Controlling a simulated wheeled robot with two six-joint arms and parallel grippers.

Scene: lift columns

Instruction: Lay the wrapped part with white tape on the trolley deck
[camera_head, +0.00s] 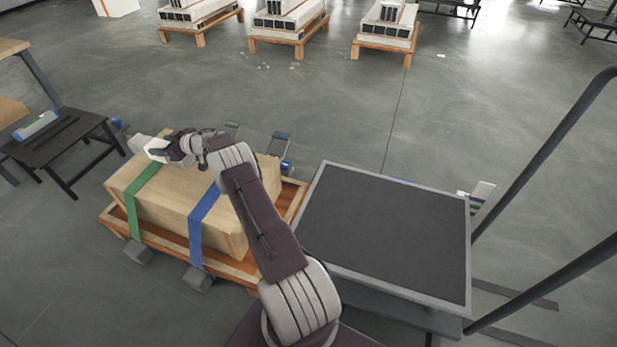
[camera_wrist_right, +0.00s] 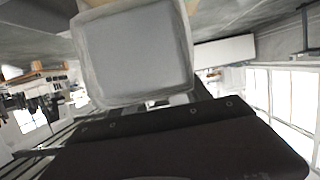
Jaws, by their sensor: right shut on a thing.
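My right arm crosses the wooden crate, and my right gripper (camera_head: 158,151) is over the crate's far left part. It is shut on a pale wrapped part (camera_head: 139,144), mostly hidden by the gripper in the head view. In the right wrist view the wrapped part (camera_wrist_right: 135,52) is a grey block under cloudy film, close in front of the wrist. I cannot make out its tape colour. The trolley deck (camera_head: 385,230) is dark grey with a pale rim, right of the crate, and looks bare. My left gripper is out of view.
The crate (camera_head: 225,223) with green and blue straps stands on a wooden pallet (camera_head: 240,270), beside the trolley. A black table (camera_head: 72,140) at left holds a wrapped roll with blue (camera_head: 36,126). The trolley's dark handle (camera_head: 545,155) rises at right. Open floor lies behind.

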